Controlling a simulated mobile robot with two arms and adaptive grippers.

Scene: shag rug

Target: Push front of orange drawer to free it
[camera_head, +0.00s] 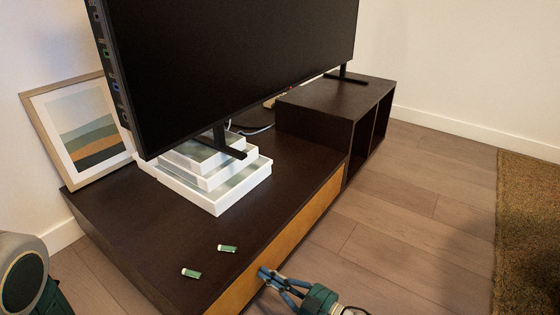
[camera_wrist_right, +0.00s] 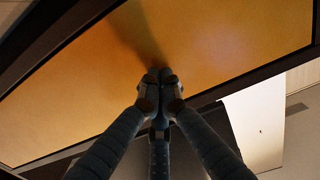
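The orange drawer front (camera_head: 305,226) is set in the dark brown TV cabinet (camera_head: 107,222) and looks flush with its frame. It fills much of the right wrist view (camera_wrist_right: 90,85). My right gripper (camera_head: 264,272) is at the drawer front, near its lower middle. In the right wrist view its fingertips (camera_wrist_right: 159,76) are together with nothing between them, at or very near the orange surface; I cannot tell whether they touch. The part of the drawer behind the gripper is hidden. My left gripper is not in view; only a part of my left arm shows at the lower left.
Two small green and white batteries (camera_head: 227,248) lie on the cabinet top. White boxes (camera_head: 216,186) are stacked under the large TV (camera_head: 235,60). A framed picture (camera_head: 80,129) leans at the left. Wood floor (camera_head: 400,215) lies clear before the brown rug (camera_head: 527,235).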

